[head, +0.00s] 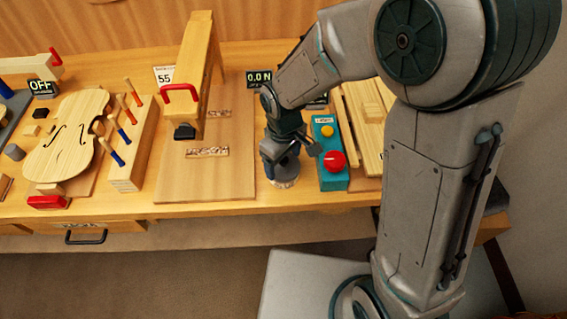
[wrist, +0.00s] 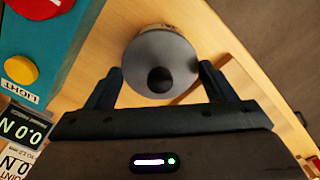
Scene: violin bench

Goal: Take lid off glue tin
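The glue tin (head: 285,183) stands at the bench's front edge, mostly hidden by my gripper in the head view. In the wrist view its round grey lid (wrist: 160,52) is on top, with a dark round knob (wrist: 160,80) on it. A little of the tin's pale side shows past the lid's far edge. My gripper (wrist: 160,70) points down over the tin. Its two dark fingers are spread wide, one on each side of the lid, close to its rim. I cannot tell whether they touch it.
A teal switch box (head: 328,178) with a red button and a yellow button stands close to the right of the tin. A wooden board (head: 230,175) lies to the left. A violin body (head: 67,140) and a tool rack (head: 133,150) are farther left.

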